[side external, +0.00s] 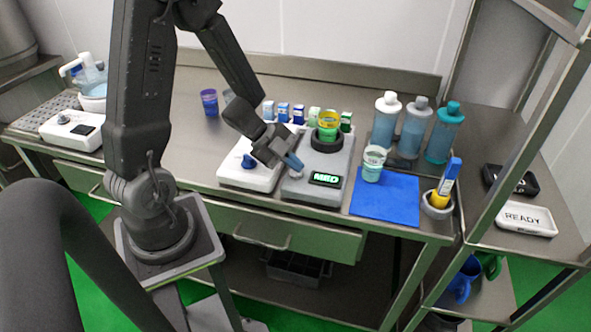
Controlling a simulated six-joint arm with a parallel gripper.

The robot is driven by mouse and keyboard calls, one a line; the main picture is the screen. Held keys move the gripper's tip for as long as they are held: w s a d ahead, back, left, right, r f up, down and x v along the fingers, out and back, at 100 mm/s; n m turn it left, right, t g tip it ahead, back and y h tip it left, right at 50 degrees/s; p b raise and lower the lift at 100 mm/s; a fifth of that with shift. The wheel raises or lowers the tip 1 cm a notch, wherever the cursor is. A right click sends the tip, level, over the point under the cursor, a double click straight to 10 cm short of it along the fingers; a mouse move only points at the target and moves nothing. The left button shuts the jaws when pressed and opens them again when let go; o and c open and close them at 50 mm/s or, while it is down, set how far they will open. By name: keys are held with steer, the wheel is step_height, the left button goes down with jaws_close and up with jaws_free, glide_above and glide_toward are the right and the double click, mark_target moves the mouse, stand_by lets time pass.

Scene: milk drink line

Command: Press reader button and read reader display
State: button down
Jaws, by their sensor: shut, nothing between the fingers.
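A grey device with a lit display, which looks like the reader (337,161), stands on the steel bench. Its small dark display (326,179) glows green and appears to read "MED". A green and yellow cup (328,126) sits in a dark round holder on top of it. My gripper (293,164) is shut and empty, tilted down at the left front part of the reader. The reader button is not visible; my gripper may cover it. I cannot tell whether the fingertips touch the surface.
Several small cartons (283,112) stand behind. A clear cup (373,163) is at the blue mat (386,203). Several bottles (413,128) stand right. A white box (512,218) reads "READY".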

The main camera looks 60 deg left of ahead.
stand_by(0.4)
steer(key=shift+r, duration=0.8)
steer(key=shift+r, duration=0.1)
steer(key=shift+r, duration=2.45)
steer(key=shift+w, duration=0.1)
steer(key=w+r+n+t+y, duration=0.4)
steer(key=r+n+y, duration=0.1)
steer(key=r, duration=0.2)
step_height(320, 180, up, 5)
steer(key=n+g+y, duration=0.3)
steer(key=n+y, duration=0.1)
steer(key=n, duration=0.6)
glide_above(295, 173)
steer(key=s+d, duration=0.3)
steer(key=s, duration=0.1)
steer(key=s+d+n+g+h, duration=0.1)
steer(key=s+d+g+h, duration=0.1)
steer(key=s+d, duration=0.4)
steer(key=shift+s+d+r+n+g+h, duration=0.2)
steer(key=shift+s+d+n+g+h, duration=0.15)
steer(key=shift+s+h, duration=0.35)
